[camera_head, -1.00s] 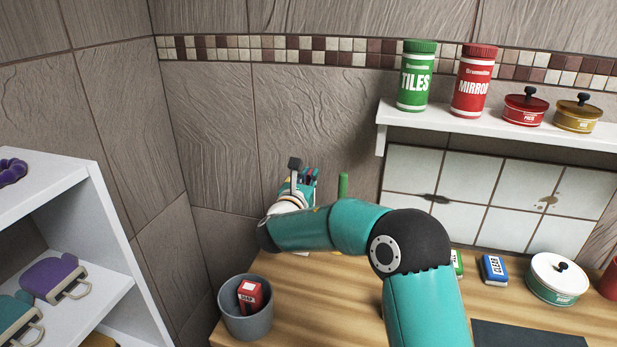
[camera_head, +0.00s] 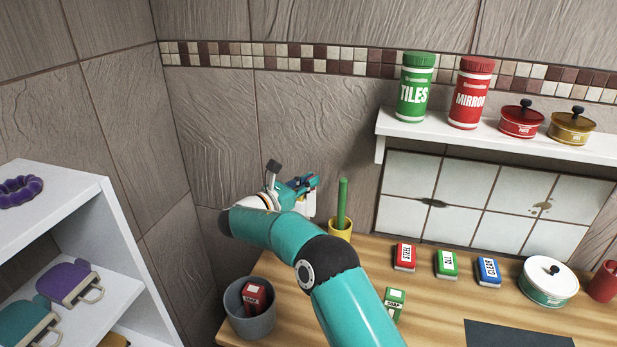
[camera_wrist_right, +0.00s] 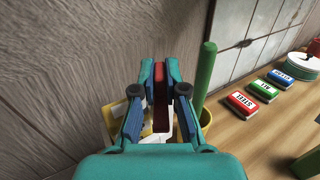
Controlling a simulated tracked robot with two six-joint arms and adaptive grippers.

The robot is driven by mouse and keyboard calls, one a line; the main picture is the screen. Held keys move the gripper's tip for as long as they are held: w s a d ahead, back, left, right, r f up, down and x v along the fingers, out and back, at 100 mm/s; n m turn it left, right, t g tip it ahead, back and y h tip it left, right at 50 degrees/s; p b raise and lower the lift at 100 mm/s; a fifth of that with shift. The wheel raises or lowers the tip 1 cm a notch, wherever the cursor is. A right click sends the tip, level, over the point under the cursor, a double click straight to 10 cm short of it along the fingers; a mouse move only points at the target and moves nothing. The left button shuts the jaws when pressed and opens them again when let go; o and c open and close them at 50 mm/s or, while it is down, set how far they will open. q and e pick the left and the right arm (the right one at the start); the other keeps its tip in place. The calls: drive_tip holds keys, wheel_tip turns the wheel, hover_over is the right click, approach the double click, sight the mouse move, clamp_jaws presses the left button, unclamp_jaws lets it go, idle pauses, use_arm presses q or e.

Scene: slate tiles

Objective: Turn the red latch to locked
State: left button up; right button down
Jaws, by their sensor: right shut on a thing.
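The red latch (camera_wrist_right: 159,76) shows as a red bar between my right fingertips in the right wrist view. My right gripper (camera_wrist_right: 158,68) is shut on it, one finger on each side. In the head view my right gripper (camera_head: 304,184) is near the wall, left of a green stick. The latch itself is hidden there by the gripper. A white part (camera_head: 309,205) shows just under the fingers; I cannot tell whether it belongs to the latch. My left gripper is not in view.
A yellow cup (camera_head: 341,232) with the green stick (camera_head: 342,200) stands close right of the gripper. A grey bin (camera_head: 249,318) holds a red box. Several small boxes, including a red one (camera_head: 404,257), and a white pot (camera_head: 548,282) stand on the wooden counter.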

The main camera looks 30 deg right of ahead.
drive_tip(key=shift+a, duration=0.1)
idle(0.3)
drive_tip(key=c, duration=1.2)
unclamp_jaws()
drive_tip(key=a, duration=0.4)
drive_tip(key=s+a, duration=0.1)
drive_tip(key=a, duration=0.2)
drive_tip(key=s+a, duration=0.1)
drive_tip(key=a, duration=0.3)
drive_tip(key=shift+a+f, duration=0.1)
drive_tip(key=shift+a, duration=0.25)
